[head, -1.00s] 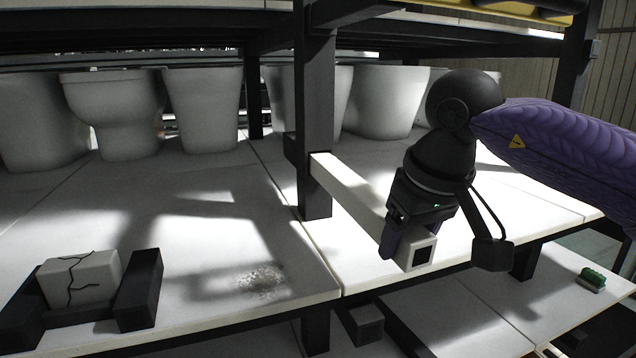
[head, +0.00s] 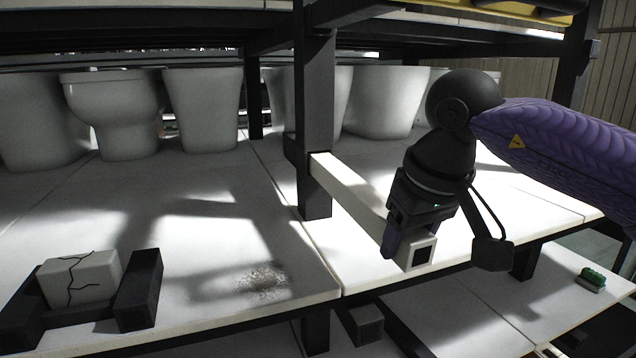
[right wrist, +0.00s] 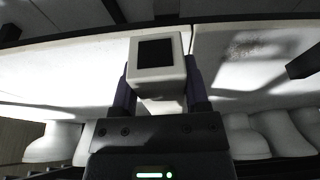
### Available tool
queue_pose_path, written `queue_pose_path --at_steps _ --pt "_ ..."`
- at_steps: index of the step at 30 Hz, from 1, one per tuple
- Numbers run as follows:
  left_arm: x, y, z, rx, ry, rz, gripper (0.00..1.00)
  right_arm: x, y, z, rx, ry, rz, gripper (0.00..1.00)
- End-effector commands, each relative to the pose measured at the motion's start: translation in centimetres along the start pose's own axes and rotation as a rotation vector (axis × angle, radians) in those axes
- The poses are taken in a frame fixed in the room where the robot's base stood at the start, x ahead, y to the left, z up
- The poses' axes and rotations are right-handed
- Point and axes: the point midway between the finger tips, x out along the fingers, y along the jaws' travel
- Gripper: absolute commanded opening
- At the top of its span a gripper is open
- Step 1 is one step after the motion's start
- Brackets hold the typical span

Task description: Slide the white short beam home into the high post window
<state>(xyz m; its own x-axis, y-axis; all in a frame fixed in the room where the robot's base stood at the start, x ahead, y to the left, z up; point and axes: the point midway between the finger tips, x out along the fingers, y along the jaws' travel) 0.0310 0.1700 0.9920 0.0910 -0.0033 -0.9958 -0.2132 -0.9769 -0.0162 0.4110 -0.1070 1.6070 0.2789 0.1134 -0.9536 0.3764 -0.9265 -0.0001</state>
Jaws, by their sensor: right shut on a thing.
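The white short beam (head: 346,186) is a square hollow bar with a dark open end. Its far end meets the dark upright post (head: 315,120) on the post's right side; whether it is inside the window I cannot tell, as the window itself is hidden. My right gripper (head: 405,250) is shut on the beam near its open near end, one finger on each side. In the right wrist view the beam's square end (right wrist: 157,55) shows between the two fingers (right wrist: 160,92). My left gripper is not in view.
White toilet bowls (head: 112,110) stand in a row at the back of the white deck (head: 200,240). A cracked white block (head: 82,280) sits in a dark bracket (head: 140,290) at front left. A green brush (head: 592,279) lies on a lower shelf at right.

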Motion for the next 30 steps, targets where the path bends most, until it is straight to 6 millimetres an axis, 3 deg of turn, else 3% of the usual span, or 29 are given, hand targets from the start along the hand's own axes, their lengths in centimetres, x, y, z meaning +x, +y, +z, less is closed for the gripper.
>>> queue_pose_path --at_steps 28,29,30 --pt "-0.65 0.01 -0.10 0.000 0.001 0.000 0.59 0.10 0.01 -0.88 0.000 0.007 -0.002 0.00" --pt "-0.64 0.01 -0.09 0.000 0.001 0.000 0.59 0.10 0.01 -0.88 0.000 0.007 -0.002 0.61" --pt "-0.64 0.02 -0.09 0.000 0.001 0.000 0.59 0.10 0.01 -0.87 0.000 0.007 -0.002 0.69"
